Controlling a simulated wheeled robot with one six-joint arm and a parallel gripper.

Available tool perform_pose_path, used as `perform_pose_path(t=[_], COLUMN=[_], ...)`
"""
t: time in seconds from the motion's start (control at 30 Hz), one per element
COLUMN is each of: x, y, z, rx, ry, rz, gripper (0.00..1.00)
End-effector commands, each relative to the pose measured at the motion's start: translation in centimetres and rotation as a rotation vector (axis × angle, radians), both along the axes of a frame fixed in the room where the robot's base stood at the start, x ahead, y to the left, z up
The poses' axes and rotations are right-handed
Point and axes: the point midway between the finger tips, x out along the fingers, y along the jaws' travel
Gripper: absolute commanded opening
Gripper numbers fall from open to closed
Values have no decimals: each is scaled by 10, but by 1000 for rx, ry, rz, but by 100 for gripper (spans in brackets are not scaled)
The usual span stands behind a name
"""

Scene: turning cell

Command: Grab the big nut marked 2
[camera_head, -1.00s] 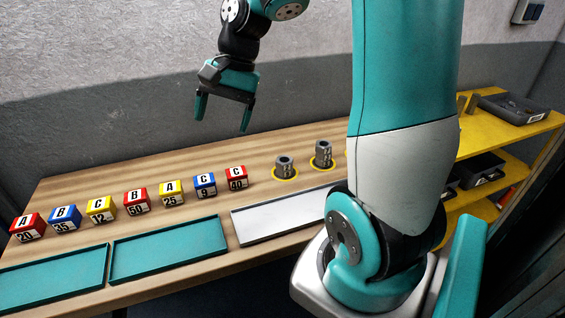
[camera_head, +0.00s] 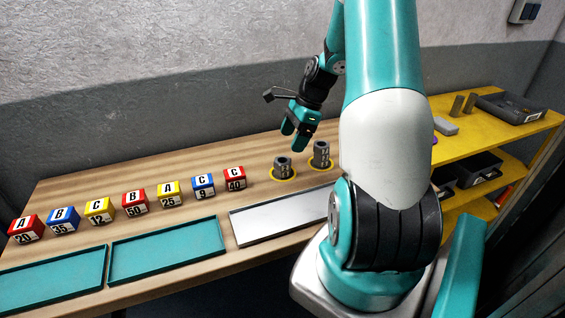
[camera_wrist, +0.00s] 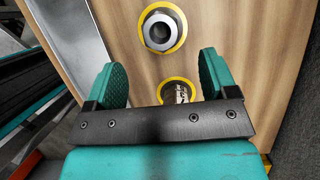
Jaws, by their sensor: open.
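Two grey metal nuts stand upright on the table, each on a yellow ring. In the head view, one nut (camera_head: 283,168) is nearer the coloured cubes and the other nut (camera_head: 321,154) is to its right. Both carry markings too small to read, so I cannot tell which is marked 2. My gripper (camera_head: 293,138) is open and empty above them, pointing down. In the wrist view, my gripper (camera_wrist: 163,70) has its fingers spread. One hex nut with a round hole (camera_wrist: 160,31) lies beyond the fingertips. Another nut (camera_wrist: 177,90) shows between the fingers, partly hidden by the gripper body.
A white tray (camera_head: 238,237) lies in front of the nuts, with two teal trays (camera_head: 114,277) to its left. Several lettered cubes (camera_head: 135,202) stand in a row at left. A yellow shelf (camera_head: 545,124) with grey bins is at right. The table behind the nuts is clear.

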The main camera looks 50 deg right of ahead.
Motion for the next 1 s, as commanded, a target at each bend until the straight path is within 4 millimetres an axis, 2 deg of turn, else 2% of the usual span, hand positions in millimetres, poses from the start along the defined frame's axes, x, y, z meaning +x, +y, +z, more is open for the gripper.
perform_pose_path(t=[0.1,0.27,0.57,0.87,1.0], x=[3,6,14,15,15], y=[4,8,21,22,22], z=[-13,-22,-61,-67,-66], rx=[1,1,1,-2,-2], ry=[1,1,2,-1,-1], rz=[-1,0,1,0,0], gripper=[79,79,79,79,47])
